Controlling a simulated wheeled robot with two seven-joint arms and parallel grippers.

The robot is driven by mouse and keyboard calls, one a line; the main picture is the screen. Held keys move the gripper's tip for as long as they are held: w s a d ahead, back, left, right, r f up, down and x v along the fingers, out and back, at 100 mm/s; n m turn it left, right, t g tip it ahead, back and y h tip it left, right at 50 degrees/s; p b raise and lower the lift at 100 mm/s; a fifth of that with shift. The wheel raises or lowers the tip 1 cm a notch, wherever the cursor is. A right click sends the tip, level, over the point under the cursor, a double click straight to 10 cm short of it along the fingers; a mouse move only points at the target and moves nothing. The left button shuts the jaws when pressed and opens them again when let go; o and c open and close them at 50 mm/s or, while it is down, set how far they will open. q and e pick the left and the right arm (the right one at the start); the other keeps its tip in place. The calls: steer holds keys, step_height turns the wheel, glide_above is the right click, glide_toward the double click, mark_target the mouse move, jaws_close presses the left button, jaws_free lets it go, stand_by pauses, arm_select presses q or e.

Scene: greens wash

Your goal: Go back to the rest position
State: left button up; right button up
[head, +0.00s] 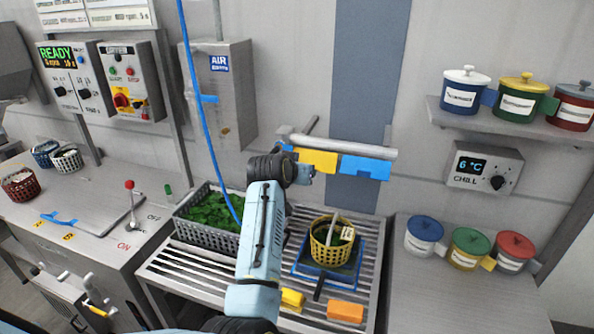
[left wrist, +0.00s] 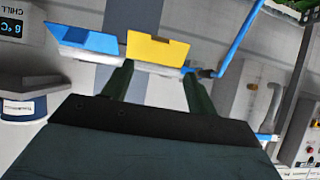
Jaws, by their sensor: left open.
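My left arm (head: 262,235) rises from the bottom of the head view, its dark wrist (head: 280,168) just left of the wall rail. In the left wrist view my left gripper (left wrist: 156,80) is open, its two dark fingers apart with nothing visible held between them. A yellow tag (head: 318,162) and a blue tag (head: 365,167) hang on the rail (head: 345,147). In the wrist view the yellow tag (left wrist: 157,50) shows just beyond the fingertips; I cannot tell whether they touch. The fingers are hard to make out in the head view. My right gripper is not in view.
Lidded pots (head: 425,233) stand at right. A blue hose (head: 192,90) hangs left of the arm, behind it the AIR box (head: 222,100).

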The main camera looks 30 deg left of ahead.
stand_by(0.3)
arm_select(q)
steer(key=s+f+g, duration=0.2)
steer(key=s+f, duration=0.6)
steer(key=s, duration=0.1)
steer(key=s+d+f+m+g+h, duration=0.1)
steer(key=s+d+f+g, duration=0.15)
steer(key=s, duration=0.85)
steer(key=s+d+f+m+g, duration=0.1)
steer(key=s+d+f+g, duration=0.15)
steer(key=s, duration=0.95)
steer(key=s+d+f+m+g+h, duration=0.1)
steer(key=s+d+f+m, duration=0.2)
steer(key=s, duration=0.8)
step_height(320, 180, down, 30)
steer(key=n+g+b, duration=0.1)
steer(key=b, duration=0.6)
steer(key=s+a+f+g+b, duration=0.1)
steer(key=s+f+b, duration=0.2)
steer(key=s+f, duration=0.6)
steer(key=s+a+f+b, duration=0.1)
steer(key=s+f+b, duration=0.2)
steer(key=s+f, duration=0.6)
step_height(320, 180, down, 6)
steer(key=shift+a+f+g+b, duration=0.2)
steer(key=shift+a+g+b, duration=0.1)
steer(key=shift+g+b, duration=0.1)
